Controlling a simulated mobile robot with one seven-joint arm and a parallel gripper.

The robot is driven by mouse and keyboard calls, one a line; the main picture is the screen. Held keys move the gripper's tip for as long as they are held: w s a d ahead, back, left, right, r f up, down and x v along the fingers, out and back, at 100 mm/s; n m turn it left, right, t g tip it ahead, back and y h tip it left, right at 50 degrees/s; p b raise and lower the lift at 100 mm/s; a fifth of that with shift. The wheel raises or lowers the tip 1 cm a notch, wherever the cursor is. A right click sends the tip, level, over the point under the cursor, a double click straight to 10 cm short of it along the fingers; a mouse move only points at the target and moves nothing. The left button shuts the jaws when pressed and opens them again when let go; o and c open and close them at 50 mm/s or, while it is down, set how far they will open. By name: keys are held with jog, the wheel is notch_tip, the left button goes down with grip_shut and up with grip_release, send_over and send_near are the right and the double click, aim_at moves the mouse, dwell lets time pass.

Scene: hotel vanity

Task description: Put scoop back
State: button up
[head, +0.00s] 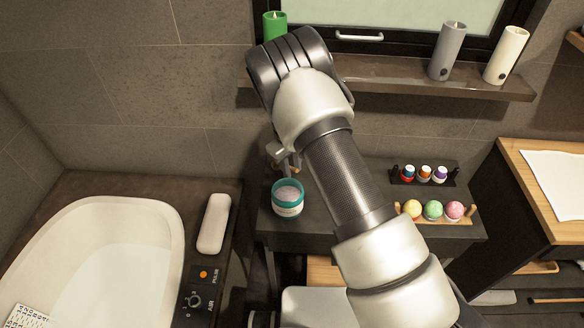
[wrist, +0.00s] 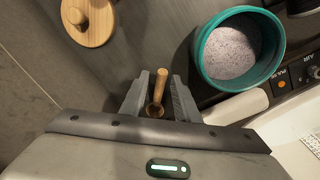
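My gripper (wrist: 160,88) has its two grey fingers close on either side of a small wooden scoop (wrist: 159,88). In the head view my gripper (head: 288,162) is just behind and above the tub, near the wall, mostly hidden by my arm.
A round wooden piece with a peg (wrist: 92,20) is at the wrist view's upper left. Right of my arm stand several small bottles (head: 424,173) and bath bombs (head: 433,210). A bathtub (head: 110,260) is at left. Candles (head: 447,50) stand on the shelf (head: 400,75) above.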

notch_tip(320, 180, up, 8)
jog(key=shift+s+a+f, duration=0.2)
jog(key=shift+s+a, duration=0.1)
dwell(1.2)
